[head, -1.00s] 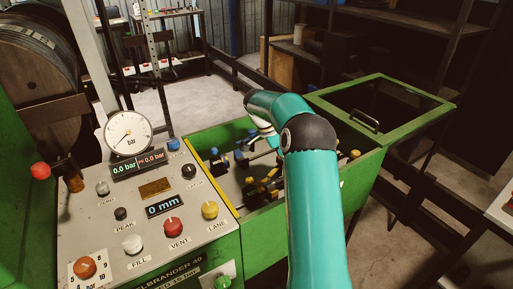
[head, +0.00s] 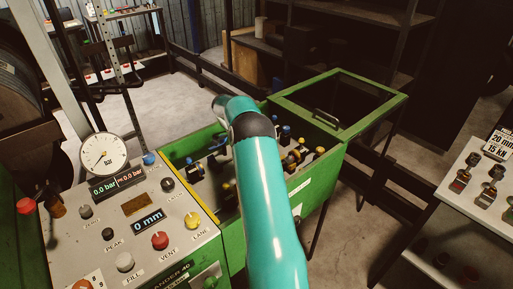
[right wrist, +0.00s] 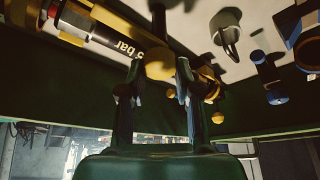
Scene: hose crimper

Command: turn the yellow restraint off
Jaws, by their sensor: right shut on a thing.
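My right arm reaches over the green crimper's open box (head: 317,192) in the head view, and its gripper is hidden there. In the right wrist view the right gripper (right wrist: 159,70) is shut on a yellow part (right wrist: 160,63), which looks like the yellow restraint. One finger is on each side of it. A yellow and black cylinder (right wrist: 105,35) with "bar" lettering lies beside it. In the head view several yellow and blue fittings show inside the box, among them a yellow one (head: 290,158) right of my arm. My left gripper is not in view.
The control panel (head: 185,233) with coloured knobs and a gauge (head: 102,153) stands left of the box. The display reads 0.0 bar. The framed lid (head: 385,112) is open at the back right. A table (head: 450,215) with clamps stands at the right.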

